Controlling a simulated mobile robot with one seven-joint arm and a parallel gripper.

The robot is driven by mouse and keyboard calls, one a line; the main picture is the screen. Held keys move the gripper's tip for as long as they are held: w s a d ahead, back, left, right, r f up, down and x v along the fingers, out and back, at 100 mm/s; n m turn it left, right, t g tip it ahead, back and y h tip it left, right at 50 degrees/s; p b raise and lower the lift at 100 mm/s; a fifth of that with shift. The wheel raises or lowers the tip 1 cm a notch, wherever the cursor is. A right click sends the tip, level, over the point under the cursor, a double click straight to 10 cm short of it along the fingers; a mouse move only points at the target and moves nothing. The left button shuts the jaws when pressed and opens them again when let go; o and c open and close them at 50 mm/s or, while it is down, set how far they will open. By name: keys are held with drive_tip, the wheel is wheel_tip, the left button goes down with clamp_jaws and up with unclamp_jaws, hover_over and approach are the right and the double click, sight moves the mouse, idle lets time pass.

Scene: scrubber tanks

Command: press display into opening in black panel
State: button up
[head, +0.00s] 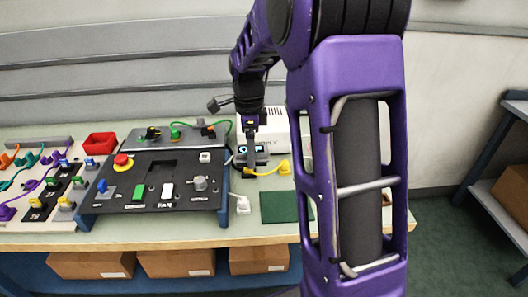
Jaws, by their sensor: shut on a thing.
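The black panel (118,199) lies on the bench at the left, slightly tilted. Its rectangular opening (160,172) shows in the panel's upper middle and looks empty. The display (256,156) is a small dark unit with light characters on its face. My gripper (251,139) points down and is shut on the display, to the right of the panel's right edge. The fingertips are small and partly hidden, so the exact grip does not show. I cannot tell how far the display is above the bench.
The panel carries a red button (122,160), switches and a knob (200,183). A white box (275,130) stands behind the display. A yellow connector (284,168) and a green mat (285,206) are nearby. A red bin (100,143) sits at the back left. My arm hides the bench's right part.

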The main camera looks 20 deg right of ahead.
drive_tip(key=w+a, duration=0.5)
drive_tip(key=a, duration=0.2)
drive_tip(key=shift+w+a, duration=0.15)
drive_tip(key=shift+a, duration=0.2)
idle(0.7)
drive_tip(key=w+a, duration=1)
drive_tip(key=a, duration=0.4)
drive_tip(key=shift+a, duration=0.25)
idle(1.0)
drive_tip(key=shift+w+a, duration=0.55)
drive_tip(key=shift+a, duration=0.25)
drive_tip(key=shift+f+b, duration=1.5)
drive_tip(key=shift+f, duration=2.4)
drive_tip(key=shift+p, duration=0.85)
